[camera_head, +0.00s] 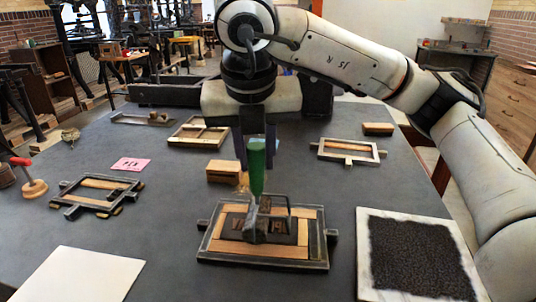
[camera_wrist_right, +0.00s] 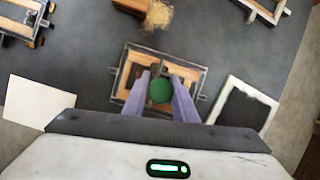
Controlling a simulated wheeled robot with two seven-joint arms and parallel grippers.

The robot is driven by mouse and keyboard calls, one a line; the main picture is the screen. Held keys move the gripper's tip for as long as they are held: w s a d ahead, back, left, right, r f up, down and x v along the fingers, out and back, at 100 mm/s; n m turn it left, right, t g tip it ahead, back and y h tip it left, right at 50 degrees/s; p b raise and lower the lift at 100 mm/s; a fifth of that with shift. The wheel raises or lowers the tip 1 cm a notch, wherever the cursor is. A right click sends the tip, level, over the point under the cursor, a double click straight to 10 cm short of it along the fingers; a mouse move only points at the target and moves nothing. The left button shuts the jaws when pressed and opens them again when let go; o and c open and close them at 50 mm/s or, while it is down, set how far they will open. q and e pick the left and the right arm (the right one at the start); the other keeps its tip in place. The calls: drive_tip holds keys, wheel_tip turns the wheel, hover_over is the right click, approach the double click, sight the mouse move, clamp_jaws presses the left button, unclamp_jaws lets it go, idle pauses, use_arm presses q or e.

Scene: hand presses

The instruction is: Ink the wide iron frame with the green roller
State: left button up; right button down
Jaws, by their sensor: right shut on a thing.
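The wide iron frame (camera_head: 262,263) lies on the table in front of me, with wooden strips around dark type in its middle. The green roller (camera_head: 257,168) stands upright over it, handle up, its dark roller end (camera_head: 256,232) over the type. I cannot tell whether it touches. My right gripper (camera_head: 256,150) is shut on the green handle. In the right wrist view the round green handle top (camera_wrist_right: 161,91) sits between the two fingers, with the frame (camera_wrist_right: 203,80) below. My left gripper is not in view.
An ink slab (camera_head: 366,255) with a black inked area lies right of the frame. White paper (camera_head: 80,275) lies front left. A wooden brush (camera_head: 223,171) is just behind the frame. Other frames lie at left (camera_head: 97,207), back (camera_head: 198,132) and right (camera_head: 348,150). A pink card (camera_head: 132,163) lies left.

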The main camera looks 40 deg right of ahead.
drive_tip(key=shift+w+a, duration=1.9)
drive_tip(key=shift+a, duration=0.1)
drive_tip(key=shift+s+d, duration=2.1)
drive_tip(key=shift+d, duration=0.1)
drive_tip(key=shift+s+d, duration=2.05)
drive_tip(key=shift+d, duration=0.1)
drive_tip(key=w+a+p, duration=0.1)
drive_tip(key=w+a, duration=0.7)
drive_tip(key=shift+w+a+p, duration=0.15)
drive_tip(key=shift+a+p, duration=0.15)
drive_tip(key=shift+a, duration=0.05)
wheel_tip(320, 180, up, 5)
drive_tip(key=p, duration=0.4)
